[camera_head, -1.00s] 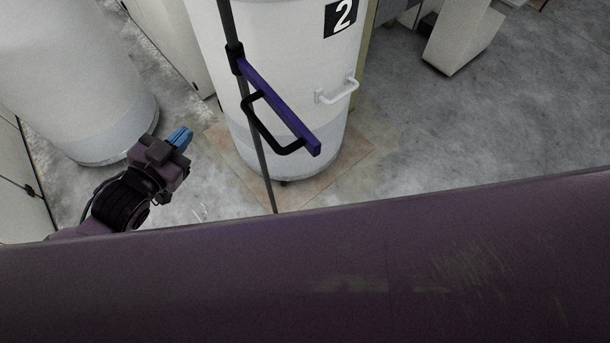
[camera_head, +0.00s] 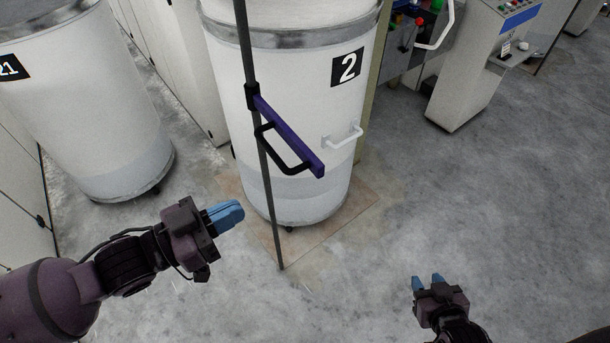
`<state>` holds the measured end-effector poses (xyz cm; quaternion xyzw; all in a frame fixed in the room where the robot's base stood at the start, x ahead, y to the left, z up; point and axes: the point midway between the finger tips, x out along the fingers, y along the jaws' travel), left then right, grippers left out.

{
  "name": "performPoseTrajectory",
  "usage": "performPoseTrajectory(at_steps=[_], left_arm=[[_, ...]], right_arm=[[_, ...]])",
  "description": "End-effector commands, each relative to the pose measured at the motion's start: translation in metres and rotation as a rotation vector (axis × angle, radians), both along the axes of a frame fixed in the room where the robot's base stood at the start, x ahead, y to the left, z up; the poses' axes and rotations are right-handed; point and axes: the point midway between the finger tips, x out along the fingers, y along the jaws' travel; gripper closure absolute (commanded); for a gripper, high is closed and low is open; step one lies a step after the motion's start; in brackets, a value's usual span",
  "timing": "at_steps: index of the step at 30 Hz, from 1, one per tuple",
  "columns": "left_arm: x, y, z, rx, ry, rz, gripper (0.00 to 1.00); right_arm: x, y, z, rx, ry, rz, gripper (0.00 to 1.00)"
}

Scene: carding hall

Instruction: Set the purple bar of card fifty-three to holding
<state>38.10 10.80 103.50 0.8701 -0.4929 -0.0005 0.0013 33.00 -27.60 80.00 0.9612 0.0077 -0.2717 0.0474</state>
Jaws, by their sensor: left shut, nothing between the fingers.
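The purple bar (camera_head: 290,136) is joined at its upper left end to a black collar on a thin dark pole (camera_head: 268,190). It slants down to the right in the picture, in front of a white can marked 2 (camera_head: 300,90). A black loop handle (camera_head: 281,164) is fixed to the bar. My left gripper (camera_head: 230,215) is shut and empty, below and left of the bar and apart from it. My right gripper (camera_head: 428,281) is at the lower right, over the floor, far from the bar. Its two blue fingers stand apart with nothing between them.
Another white can (camera_head: 95,110) stands at the left. A white handle (camera_head: 343,137) sticks out of the can marked 2. A control panel with coloured buttons (camera_head: 405,40) and a light console (camera_head: 475,75) stand at the back right. The floor at the right is clear.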

Motion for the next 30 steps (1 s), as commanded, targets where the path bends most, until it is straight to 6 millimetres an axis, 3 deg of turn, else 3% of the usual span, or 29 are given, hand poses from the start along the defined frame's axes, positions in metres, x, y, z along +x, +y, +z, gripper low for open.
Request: performPoseTrajectory(at_steps=[11, 19, 30], left_arm=[[0.009, -0.013, 0.001, -0.002, -0.003, 0.001, 1.00], [0.030, -0.051, 0.001, -0.002, -0.003, 0.000, 1.00], [0.061, -0.102, 0.001, -0.001, -0.003, 0.000, 1.00]], right_arm=[[-0.004, -0.001, -0.003, 0.001, 0.012, -0.003, 0.62], [-0.011, -0.001, -0.003, 0.002, 0.023, -0.009, 0.62], [-0.005, 0.000, 0.006, 0.002, 0.007, -0.006, 0.62]])
